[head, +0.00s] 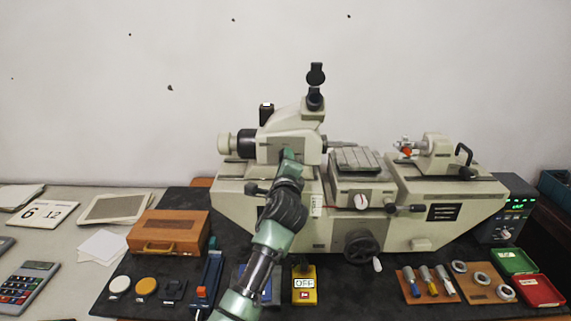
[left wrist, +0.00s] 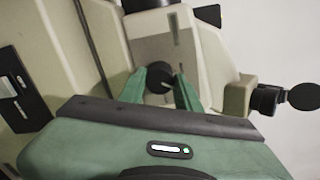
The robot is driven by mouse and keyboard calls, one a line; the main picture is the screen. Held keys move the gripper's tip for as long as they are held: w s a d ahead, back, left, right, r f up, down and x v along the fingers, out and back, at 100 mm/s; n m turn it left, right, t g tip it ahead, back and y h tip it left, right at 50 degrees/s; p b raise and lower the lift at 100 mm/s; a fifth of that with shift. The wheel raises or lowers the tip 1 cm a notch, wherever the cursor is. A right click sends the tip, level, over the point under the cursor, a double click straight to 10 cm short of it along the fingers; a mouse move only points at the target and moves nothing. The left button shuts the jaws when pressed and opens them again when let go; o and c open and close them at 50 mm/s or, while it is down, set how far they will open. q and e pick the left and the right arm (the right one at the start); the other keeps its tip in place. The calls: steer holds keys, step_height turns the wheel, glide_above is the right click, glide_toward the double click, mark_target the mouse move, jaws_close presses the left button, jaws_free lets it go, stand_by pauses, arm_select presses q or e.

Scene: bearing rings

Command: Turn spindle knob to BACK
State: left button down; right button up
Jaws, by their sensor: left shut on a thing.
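The spindle knob (left wrist: 160,78) is a small black round knob on the beige face of the machine (head: 295,135). In the left wrist view it sits between the two green fingers of my left gripper (left wrist: 160,90), which is shut on it. In the head view my left arm reaches up from the bottom to the machine's upper left body, and my left gripper (head: 288,156) hides the knob there. I cannot read any mark for the knob's setting. My right gripper is not in view.
A handwheel (head: 361,247) and a stage (head: 356,160) are right of my arm. A yellow OFF box (head: 304,284), a wooden case (head: 168,231), tools on a board (head: 430,283) and metal rings (head: 478,278) lie on the dark mat. An eyepiece (head: 315,98) rises above.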

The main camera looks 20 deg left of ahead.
arm_select(q)
steer(key=n+b, duration=0.1)
steer(key=n, duration=0.5)
steer(key=shift+f+b, duration=0.15)
steer(key=shift+b, duration=0.2)
stand_by(0.4)
steer(key=c, duration=1)
jaws_free()
steer(key=shift+s, duration=0.1)
steer(key=b+v, duration=0.2)
steer(key=v, duration=0.5)
steer(key=shift+s, duration=0.3)
